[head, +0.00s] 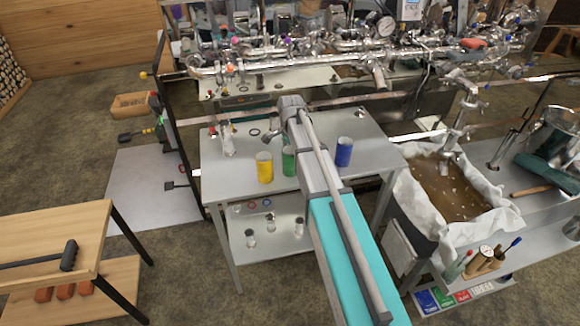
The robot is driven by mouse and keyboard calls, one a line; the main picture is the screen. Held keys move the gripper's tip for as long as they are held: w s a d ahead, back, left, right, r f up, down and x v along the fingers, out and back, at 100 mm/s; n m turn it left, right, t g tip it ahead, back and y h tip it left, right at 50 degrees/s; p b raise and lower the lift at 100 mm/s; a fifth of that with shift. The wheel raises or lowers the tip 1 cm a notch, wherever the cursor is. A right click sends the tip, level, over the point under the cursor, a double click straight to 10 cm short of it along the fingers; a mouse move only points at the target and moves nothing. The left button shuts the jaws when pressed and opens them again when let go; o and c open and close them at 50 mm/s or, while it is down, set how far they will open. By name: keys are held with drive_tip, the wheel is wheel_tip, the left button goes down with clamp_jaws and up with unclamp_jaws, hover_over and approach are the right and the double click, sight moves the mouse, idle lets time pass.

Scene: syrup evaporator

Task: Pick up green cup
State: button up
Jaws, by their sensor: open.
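The green cup (289,161) stands upright on the grey metal table, just left of my arm, which hides part of its right side. A yellow cup (265,167) stands close on its left, and a blue cup (344,151) stands to the right beyond my arm. My arm reaches from the bottom right over the table. My gripper (270,137) shows small and dark at the arm's far end, behind the green cup in the picture. It is open and apart from the cups; its fingers are hard to make out.
The metal table (225,185) also bears a clear bottle (227,140) at left and flat rings at the back. Steel pipes (300,55) run behind. A lined pan of brown liquid (440,190) lies right; a wooden table (50,235) stands left.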

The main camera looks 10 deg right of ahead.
drive_tip(key=shift+f+b, duration=1.2)
drive_tip(key=shift+f, duration=0.35)
drive_tip(key=shift+r, duration=0.1)
drive_tip(key=c, duration=0.8)
